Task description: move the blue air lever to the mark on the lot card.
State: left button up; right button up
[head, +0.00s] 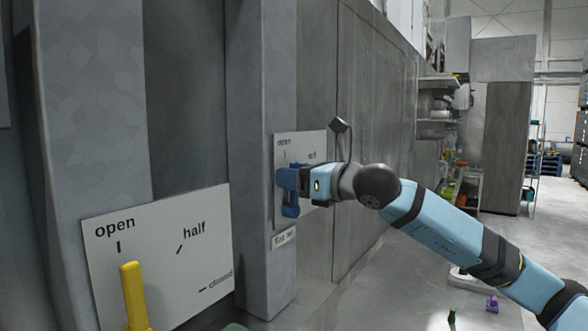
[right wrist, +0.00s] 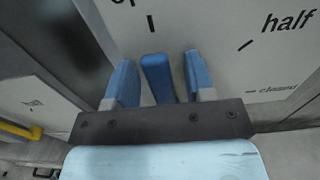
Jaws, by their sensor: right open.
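The blue air lever (right wrist: 157,75) stands between the two fingers of my right gripper (right wrist: 161,78) in the right wrist view. It points at the open mark on its white plate (right wrist: 225,50). The gripper is open, with a gap on each side of the lever. In the head view the right gripper (head: 294,183) is at the same plate (head: 312,145), and the lever is hard to tell from the fingers there. A small card (head: 284,238) hangs below this plate; its writing is too small to read surely. My left gripper is out of view.
A yellow lever (head: 134,295) sits on a nearer plate (head: 160,250) marked open, half and closed. A grey post (head: 264,110) stands between the two plates. Shelves (head: 440,110) stand far back. Small purple (head: 492,304) and green (head: 452,314) objects lie on the open floor at right.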

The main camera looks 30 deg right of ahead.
grip_shut()
jog(key=shift+w+d+f+m+b, duration=0.1)
jog(key=shift+d+f+m+b, duration=0.15)
jog(key=shift+b, duration=0.65)
pick_arm(q)
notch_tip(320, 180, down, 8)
jog(key=b, duration=0.7)
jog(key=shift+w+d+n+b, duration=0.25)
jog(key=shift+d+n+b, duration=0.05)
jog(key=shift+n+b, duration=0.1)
pick_arm(e)
jog(key=shift+w+d+f+m, duration=0.3)
jog(key=shift+d+m, duration=0.4)
jog(key=shift+m, duration=0.7)
jog(key=shift+w+d+f+m, duration=0.15)
jog(key=shift+w+d+m, duration=0.15)
jog(key=shift+d+m, duration=0.75)
jog(key=shift+w+d+f+m, duration=0.25)
jog(key=shift+w+d+m, duration=0.1)
jog(key=shift+m, duration=1.35)
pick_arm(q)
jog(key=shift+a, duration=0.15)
pick_arm(e)
grip_release()
